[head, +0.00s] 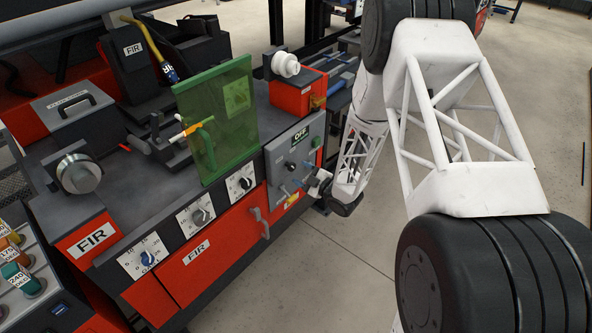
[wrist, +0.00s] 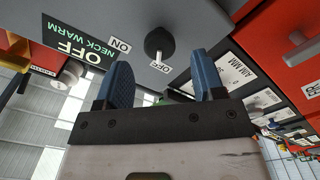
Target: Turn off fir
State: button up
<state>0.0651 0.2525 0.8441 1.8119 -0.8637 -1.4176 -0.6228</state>
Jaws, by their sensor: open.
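The red and dark grey machine carries white FIR labels in the head view: one (head: 92,238) at the front left, one (head: 197,250) on the red front and one (head: 133,48) at the back. A grey control panel (head: 273,167) with an OFF sign (head: 300,134) is at its right end. My gripper (head: 290,187) is open close in front of this panel. In the wrist view, a round black knob (wrist: 160,42) sits between and beyond the open blue fingertips of my gripper (wrist: 160,76), apart from them. ON and OFF labels flank the knob. A NECK WARM OFF sign (wrist: 72,45) appears inverted.
A green transparent shield (head: 222,115) stands on the machine top. Dials (head: 147,257) line the front left of the grey panel. A button console (head: 20,270) is at the lower left. Open floor lies right of the machine.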

jog(key=shift+v, duration=1.35)
jog(key=w+d+r+m+h, duration=0.1)
jog(key=d+r+m+h, duration=0.15)
jog(key=r, duration=0.45)
jog(key=w+d+r+m+h, duration=0.1)
jog(key=r+m+h, duration=0.1)
jog(key=r+h, duration=0.3)
jog(key=s+d+r+m+g+h, duration=0.1)
jog(key=s+d+r+m+h, duration=0.15)
jog(key=r, duration=0.35)
jog(key=s+d+r+m+g+h, duration=0.1)
jog(key=s+d+r+m+h, duration=0.1)
jog(key=s+r, duration=0.3)
jog(key=s+r+m+g, duration=0.2)
jog(key=s+r+m, duration=0.1)
jog(key=s, duration=0.8)
jog(key=s+r+m+g, duration=0.3)
jog(key=s+r, duration=0.3)
jog(key=s, duration=0.6)
jog(key=s+r+m+g, duration=0.3)
jog(key=s+r, duration=0.2)
jog(key=s, duration=0.7)
jog(key=shift+s+a+r+h, duration=0.15)
jog(key=shift+s+a+h, duration=0.05)
jog(key=shift+a+h, duration=0.25)
